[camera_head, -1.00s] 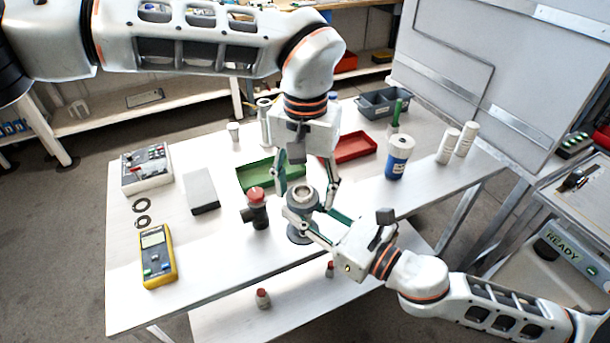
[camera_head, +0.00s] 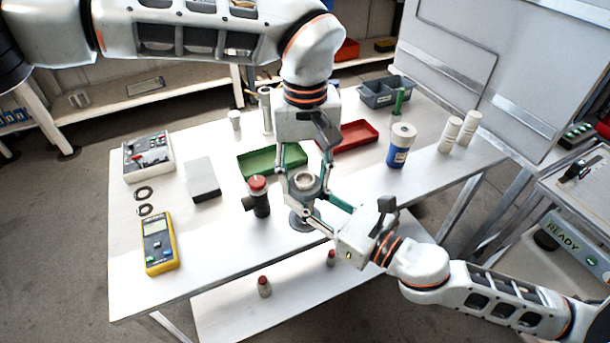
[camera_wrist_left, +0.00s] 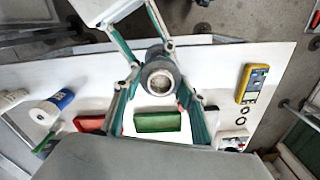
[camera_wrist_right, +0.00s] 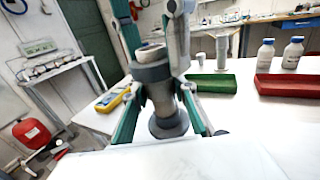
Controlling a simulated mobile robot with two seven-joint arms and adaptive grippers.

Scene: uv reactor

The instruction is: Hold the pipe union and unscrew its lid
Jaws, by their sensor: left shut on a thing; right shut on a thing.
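The grey pipe union (camera_head: 301,215) stands upright near the table's front edge, its flanged foot below and its wider ringed lid (camera_head: 305,182) on top. My left gripper (camera_head: 303,190) reaches down from above and is shut around the lid. My right gripper (camera_head: 312,212) comes from the lower right and is shut on the union's body below the lid. In the right wrist view, the lid (camera_wrist_right: 151,70) sits above the narrower body (camera_wrist_right: 166,100), with fingers of both grippers around them. The left wrist view looks down into the lid's round opening (camera_wrist_left: 160,80).
A dark fitting with a red cap (camera_head: 258,197) stands close left of the union. Behind are a green tray (camera_head: 290,150) and a red tray (camera_head: 350,136). A yellow multimeter (camera_head: 158,242) lies at left. A blue-labelled bottle (camera_head: 400,146) stands right.

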